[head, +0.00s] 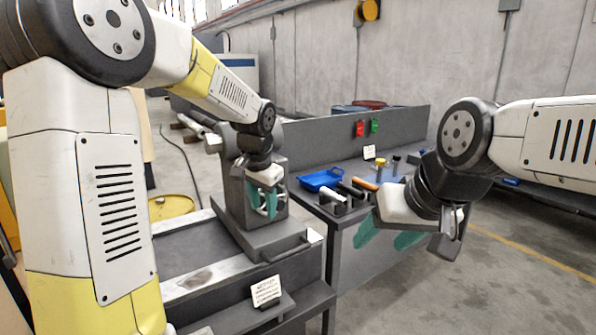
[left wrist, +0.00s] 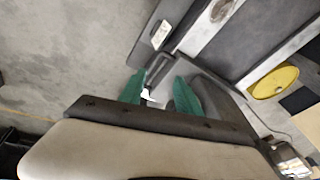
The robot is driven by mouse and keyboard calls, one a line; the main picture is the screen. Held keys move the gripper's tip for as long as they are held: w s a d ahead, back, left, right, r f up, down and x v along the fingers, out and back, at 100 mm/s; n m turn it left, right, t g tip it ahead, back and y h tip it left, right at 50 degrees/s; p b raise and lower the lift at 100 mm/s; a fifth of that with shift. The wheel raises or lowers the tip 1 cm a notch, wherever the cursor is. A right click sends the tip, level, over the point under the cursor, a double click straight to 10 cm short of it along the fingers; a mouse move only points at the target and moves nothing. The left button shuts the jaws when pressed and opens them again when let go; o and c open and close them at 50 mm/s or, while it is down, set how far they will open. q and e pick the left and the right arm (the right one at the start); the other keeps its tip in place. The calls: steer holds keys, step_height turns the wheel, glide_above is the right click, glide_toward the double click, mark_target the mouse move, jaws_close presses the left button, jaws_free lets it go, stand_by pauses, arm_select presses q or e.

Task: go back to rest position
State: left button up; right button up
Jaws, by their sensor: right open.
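My left gripper (head: 264,210) hangs fingers-down in front of the grey machine block on the bench in the head view. Its two teal fingers stand apart with no object clearly held; they also show apart in the left wrist view (left wrist: 160,92). My right gripper (head: 387,241) is open and empty, out in front of the side table's near edge, with its teal fingers spread and tilted down. Both arms are raised and bent.
A grey machine bench (head: 190,250) with a small label card (head: 265,291) stands at front centre. The side table (head: 350,235) holds a blue tray (head: 320,179) and several tools. A yellow barrel (head: 172,207) is behind the bench. Floor at right is clear.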

arm_select(q)
steer(key=s+a+r+n+t, duration=0.1)
steer(key=s+r+n, duration=0.1)
steer(key=s, duration=0.6)
steer(key=s+a+r+n+t+h, duration=0.1)
steer(key=s+a+r+n, duration=0.1)
steer(key=s, duration=0.5)
steer(key=s+a+r+n+t+h, duration=0.1)
steer(key=s+a+r+n, duration=0.1)
steer(key=s, duration=0.6)
steer(key=shift+s+a+n, duration=0.15)
steer(key=shift+s+n, duration=0.15)
steer(key=shift+s, duration=0.05)
